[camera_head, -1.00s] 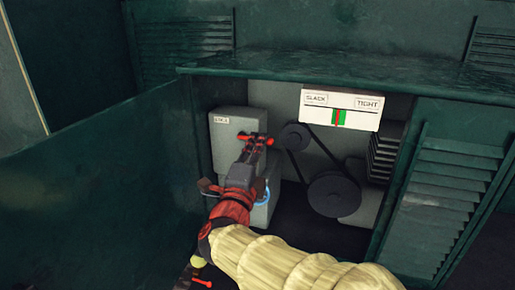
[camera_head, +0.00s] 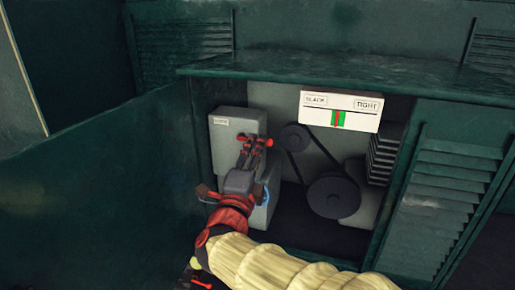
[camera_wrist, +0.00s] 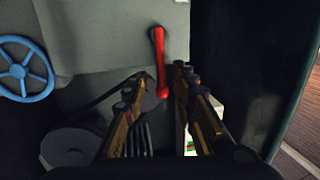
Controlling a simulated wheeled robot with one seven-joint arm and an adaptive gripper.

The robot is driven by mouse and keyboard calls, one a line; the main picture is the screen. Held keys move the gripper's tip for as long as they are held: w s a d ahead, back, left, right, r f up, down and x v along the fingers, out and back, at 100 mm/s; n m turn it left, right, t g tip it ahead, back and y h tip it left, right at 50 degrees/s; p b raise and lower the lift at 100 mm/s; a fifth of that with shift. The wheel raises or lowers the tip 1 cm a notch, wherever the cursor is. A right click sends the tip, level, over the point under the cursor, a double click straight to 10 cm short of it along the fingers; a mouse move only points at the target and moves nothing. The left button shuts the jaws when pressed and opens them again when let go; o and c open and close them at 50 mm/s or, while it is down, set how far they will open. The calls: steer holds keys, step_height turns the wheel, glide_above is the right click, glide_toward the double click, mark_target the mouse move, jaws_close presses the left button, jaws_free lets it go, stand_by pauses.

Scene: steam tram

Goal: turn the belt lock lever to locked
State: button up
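The red lever (camera_wrist: 160,62) shows clearly in the wrist view, on the face of a grey box. Its end reaches the gap between my fingertips. In the head view the lever (camera_head: 268,142) is partly hidden by my gripper (camera_head: 257,145). My gripper (camera_wrist: 158,90) is open. Its two fingers stand apart on either side of the lever's end, with no clear contact seen. The grey box (camera_head: 226,155) carries a small label (camera_head: 221,121), too small to read.
A white gauge (camera_head: 355,107) reads SLACK and TIGHT; its red mark lies on the green band. Black pulleys (camera_head: 334,195) with a belt sit right of the box. A blue handwheel (camera_wrist: 22,70) is close by. Green cabinet walls and the top ledge (camera_head: 330,77) enclose the space.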

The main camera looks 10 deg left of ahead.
steer(key=s+f, duration=0.2)
steer(key=s, duration=0.8)
steer(key=shift+s, duration=0.35)
steer(key=w+d+n+g+y+p, duration=0.25)
steer(key=d+n+g+y, duration=0.3)
steer(key=d+n, duration=0.5)
steer(key=s+d+f+n+g+h, duration=0.2)
steer(key=s+d+f+n+g, duration=0.2)
steer(key=s+d+f, duration=0.3)
steer(key=s+d+f+n+g+h+p, duration=0.1)
steer(key=s+d+f+n+g+h, duration=0.2)
steer(key=s+d, duration=1)
steer(key=d+f+g, duration=0.2)
steer(key=d+f, duration=0.1)
steer(key=f, duration=0.1)
steer(key=shift+f+n, duration=0.35)
steer(key=shift+f, duration=0.05)
steer(key=shift+h, duration=0.25)
